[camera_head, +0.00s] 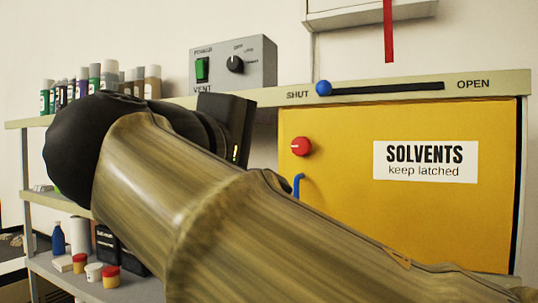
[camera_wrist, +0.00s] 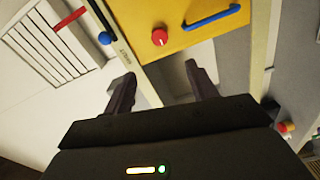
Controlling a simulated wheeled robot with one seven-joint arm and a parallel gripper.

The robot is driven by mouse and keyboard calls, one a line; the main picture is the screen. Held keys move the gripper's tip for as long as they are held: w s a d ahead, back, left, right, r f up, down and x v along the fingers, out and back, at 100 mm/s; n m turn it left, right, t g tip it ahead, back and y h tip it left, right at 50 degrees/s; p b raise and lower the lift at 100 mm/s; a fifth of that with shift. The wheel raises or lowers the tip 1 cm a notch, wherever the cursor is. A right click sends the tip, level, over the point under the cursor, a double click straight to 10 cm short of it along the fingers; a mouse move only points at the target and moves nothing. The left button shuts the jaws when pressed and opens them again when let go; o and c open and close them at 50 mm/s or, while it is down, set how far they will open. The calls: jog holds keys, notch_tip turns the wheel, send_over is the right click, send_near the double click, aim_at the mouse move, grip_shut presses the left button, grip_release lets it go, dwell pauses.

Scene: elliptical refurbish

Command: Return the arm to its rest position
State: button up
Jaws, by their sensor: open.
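My arm fills the lower middle of the head view, with its elbow-like dark joint at the left. My gripper (camera_wrist: 160,85) shows in the wrist view with its two dark fingers apart and nothing between them. In the head view the fingers are hidden behind the arm. Beyond the fingertips in the wrist view is the yellow cabinet door (camera_wrist: 190,22) with a red knob (camera_wrist: 159,37) and a blue handle (camera_wrist: 213,18). The fingers are apart from both.
The yellow solvents cabinet (camera_head: 420,220) looks closed; its blue slider (camera_head: 323,88) is at SHUT. A grey vent box (camera_head: 255,62) stands on the shelf top. Several bottles (camera_head: 94,78) line the shelf at left. Containers (camera_head: 93,272) stand lower. A red strip (camera_head: 388,30) hangs above.

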jog(key=shift+s+a, duration=0.15)
jog(key=shift+s, duration=0.25)
jog(key=w+d+f+g+y, duration=0.15)
jog(key=w+f, duration=0.25)
jog(key=f, duration=0.6)
jog(key=w+d+f+n+g, duration=0.1)
jog(key=w+d+f+g, duration=0.15)
jog(key=f, duration=0.75)
jog(key=w+d+f+g+y, duration=0.1)
jog(key=w+f+g, duration=0.3)
jog(key=f, duration=0.6)
jog(key=s+d+f+m+g+y, duration=0.1)
jog(key=s+d+f+m, duration=0.3)
jog(key=f, duration=0.5)
jog(key=s+d+f+m+g+y, duration=0.1)
jog(key=s+d+f+m+g, duration=0.2)
jog(key=d+f, duration=0.4)
jog(key=s+d+f+m+g+y, duration=0.1)
jog(key=s+d+f+m, duration=0.4)
jog(key=f, duration=0.8)
jog(key=shift+s+d+m+g+y, duration=0.35)
jog(key=shift+s+m+g, duration=0.15)
jog(key=shift+g, duration=0.2)
